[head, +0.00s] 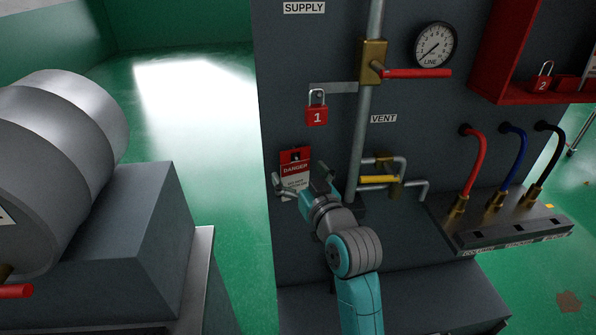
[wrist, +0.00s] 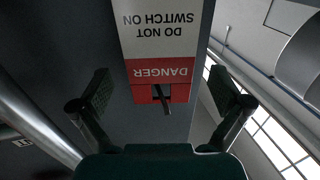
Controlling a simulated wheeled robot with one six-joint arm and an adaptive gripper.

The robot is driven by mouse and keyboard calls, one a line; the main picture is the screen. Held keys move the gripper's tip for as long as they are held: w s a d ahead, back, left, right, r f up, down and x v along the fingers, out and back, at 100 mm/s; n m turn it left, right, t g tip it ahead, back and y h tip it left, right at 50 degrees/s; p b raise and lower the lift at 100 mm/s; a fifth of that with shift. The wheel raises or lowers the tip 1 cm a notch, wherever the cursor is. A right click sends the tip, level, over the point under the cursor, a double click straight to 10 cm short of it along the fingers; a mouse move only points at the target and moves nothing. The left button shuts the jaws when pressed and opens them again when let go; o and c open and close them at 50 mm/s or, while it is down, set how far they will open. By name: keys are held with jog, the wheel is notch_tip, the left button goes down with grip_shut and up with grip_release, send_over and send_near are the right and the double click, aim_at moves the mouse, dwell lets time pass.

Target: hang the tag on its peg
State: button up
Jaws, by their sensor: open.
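The tag (head: 295,177) is a red and white plate marked DANGER, upright against the dark panel, left of the vertical pipe. In the wrist view the tag (wrist: 165,40) appears upside down, reading DO NOT SWITCH ON. A dark peg (wrist: 165,102) shows at the opening in its red end and seems to pass through it; how deep the tag sits on it I cannot tell. My gripper (head: 302,183) is open in front of the tag. In the wrist view the fingers of my gripper (wrist: 161,92) stand apart on either side of the tag, with gaps, holding nothing.
A red padlock marked 1 (head: 316,115) hangs above the tag. The vertical pipe (head: 364,130) and yellow-handled vent valve (head: 380,180) stand just right of my gripper. Red, blue and black hoses (head: 510,160) are farther right. Green floor (head: 190,100) lies open to the left.

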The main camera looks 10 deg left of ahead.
jog(key=v, duration=1.1)
jog(key=s+d+f+m+h, duration=0.2)
jog(key=s+d+f+h, duration=0.1)
jog(key=s+d+f, duration=0.55)
jog(key=s+d+f+m+h, duration=0.3)
jog(key=s+d+f, duration=0.3)
jog(key=s+f, duration=0.45)
jog(key=s+d+f+h, duration=0.1)
jog(key=s+d, duration=0.2)
jog(key=s, duration=0.8)
jog(key=s+d+f+m+h, duration=0.1)
jog(key=s+d+h, duration=0.1)
jog(key=s, duration=1)
jog(key=shift+d+f+h, duration=0.25)
jog(key=shift+d+h, duration=0.05)
jog(key=shift+d, duration=0.2)
jog(key=shift+s, duration=0.1)
